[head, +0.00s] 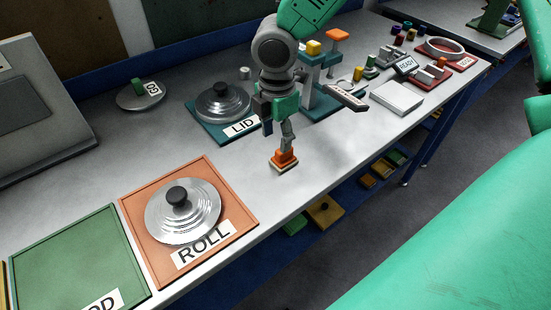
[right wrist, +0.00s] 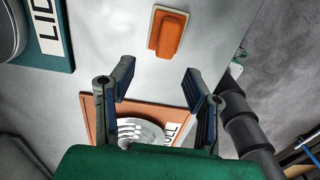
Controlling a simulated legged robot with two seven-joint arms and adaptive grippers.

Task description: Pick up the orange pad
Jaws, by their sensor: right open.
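The orange pad (head: 284,157) is a small orange block on a pale cream base. It lies on the grey bench, right of the ROLL tray, in the head view. In the right wrist view the pad (right wrist: 169,36) lies beyond the fingertips, near the top middle, and is fully visible there. My right gripper (head: 278,133) is open and empty, pointing down close to the pad. In the right wrist view the gripper's spread fingers (right wrist: 157,84) have nothing between them. In the head view a finger overlaps the pad's upper edge; contact cannot be told. My left gripper is not in view.
The ROLL tray (head: 147,233) holds a round metal lid (head: 183,211). A teal LID tray (head: 211,126) with another lid stands behind. A teal stand (head: 319,100) is close right of the gripper. The bench in front of the pad is clear up to its edge.

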